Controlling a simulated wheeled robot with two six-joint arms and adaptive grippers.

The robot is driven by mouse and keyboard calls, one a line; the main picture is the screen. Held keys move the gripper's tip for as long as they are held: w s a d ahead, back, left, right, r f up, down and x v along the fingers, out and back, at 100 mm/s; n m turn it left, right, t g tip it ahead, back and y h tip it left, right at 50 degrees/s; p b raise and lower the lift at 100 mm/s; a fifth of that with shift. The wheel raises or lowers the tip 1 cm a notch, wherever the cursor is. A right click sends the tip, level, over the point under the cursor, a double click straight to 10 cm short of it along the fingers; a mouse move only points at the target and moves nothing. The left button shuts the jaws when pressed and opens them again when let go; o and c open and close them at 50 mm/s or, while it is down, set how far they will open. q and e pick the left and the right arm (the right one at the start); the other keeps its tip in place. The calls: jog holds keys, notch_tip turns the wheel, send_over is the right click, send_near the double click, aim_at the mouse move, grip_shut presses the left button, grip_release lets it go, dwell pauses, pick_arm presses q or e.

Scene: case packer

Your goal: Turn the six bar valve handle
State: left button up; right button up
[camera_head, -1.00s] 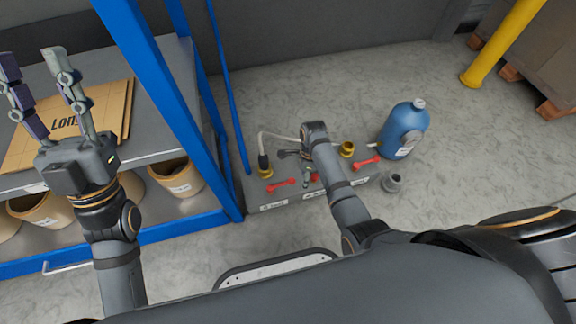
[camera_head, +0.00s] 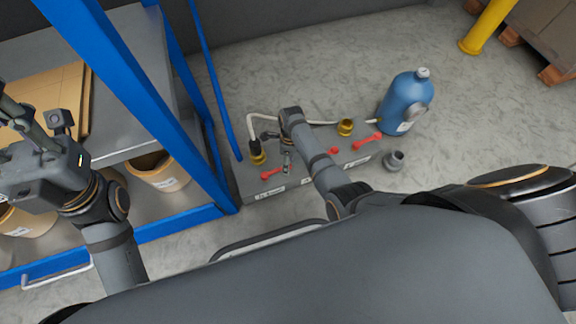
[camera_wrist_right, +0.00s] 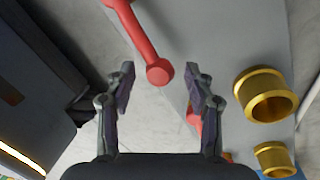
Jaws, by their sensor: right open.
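The valve panel (camera_head: 310,176) is a low grey box on the floor with red bar handles and brass fittings. My right gripper (camera_head: 277,149) is over the panel beside the left handle. In the right wrist view my right gripper (camera_wrist_right: 163,90) is open and empty, with the round end of a red handle (camera_wrist_right: 140,40) ahead between the fingertips, apart from them. My left gripper (camera_head: 40,125) is open and empty at the left edge, partly cut off.
A third red handle (camera_head: 367,142) and a brass fitting (camera_head: 346,128) are on the panel's right. A blue rack post (camera_head: 135,95) is left. The panel labels are too small to read.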

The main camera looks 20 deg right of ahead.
jog(key=shift+f, duration=0.1)
jog(key=shift+c, duration=0.4)
grip_shut()
